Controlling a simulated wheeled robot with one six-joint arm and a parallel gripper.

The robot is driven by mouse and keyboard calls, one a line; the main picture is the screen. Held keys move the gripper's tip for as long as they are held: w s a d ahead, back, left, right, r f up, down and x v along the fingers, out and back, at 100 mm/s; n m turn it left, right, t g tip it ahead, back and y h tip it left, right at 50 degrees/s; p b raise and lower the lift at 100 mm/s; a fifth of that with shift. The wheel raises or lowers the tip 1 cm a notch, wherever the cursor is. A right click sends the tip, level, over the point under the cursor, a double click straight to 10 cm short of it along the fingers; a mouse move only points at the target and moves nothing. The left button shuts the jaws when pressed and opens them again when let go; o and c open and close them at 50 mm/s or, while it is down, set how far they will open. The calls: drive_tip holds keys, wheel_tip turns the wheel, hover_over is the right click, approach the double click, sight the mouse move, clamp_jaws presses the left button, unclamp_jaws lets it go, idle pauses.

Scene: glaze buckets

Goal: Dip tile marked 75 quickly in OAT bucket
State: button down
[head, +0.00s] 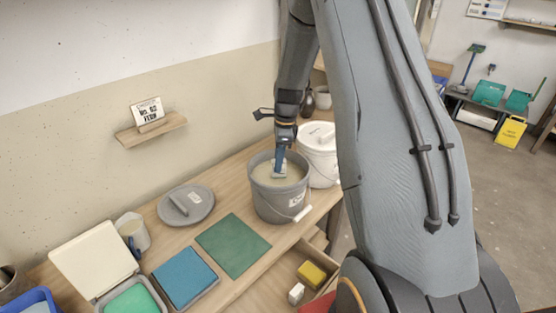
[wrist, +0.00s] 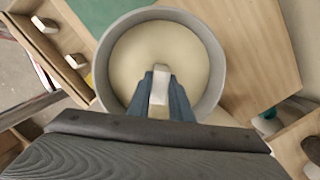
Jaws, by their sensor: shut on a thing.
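A grey bucket (head: 280,196) of cream-coloured glaze stands on the wooden bench; the writing on its label is too small to read. It also shows in the wrist view (wrist: 213,60). My gripper (head: 279,160) points down over the bucket's mouth and is shut on a pale tile (head: 279,171). In the wrist view the tile (wrist: 160,85) shows between my blue fingers (wrist: 160,100), over the glaze. No number shows on the tile. I cannot tell whether its lower end is in the glaze.
A white lidded bucket (head: 319,160) stands right behind the grey one. A round grey plate (head: 203,212) with a bar on it, a green mat (head: 232,262), a blue pad (head: 184,279) and a jug (head: 133,232) are to the left. An open drawer (head: 262,296) holds small blocks.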

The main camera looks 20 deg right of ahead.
drive_tip(key=shift+f+b, duration=0.65)
drive_tip(key=shift+f, duration=1.4)
drive_tip(key=shift+r, duration=0.1)
drive_tip(key=shift+r+p, duration=2.1)
drive_tip(key=shift+r, duration=0.85)
drive_tip(key=shift+r, duration=0.1)
drive_tip(key=shift+r+p, duration=2.35)
drive_tip(key=shift+r, duration=1.45)
drive_tip(key=shift+f, duration=0.1)
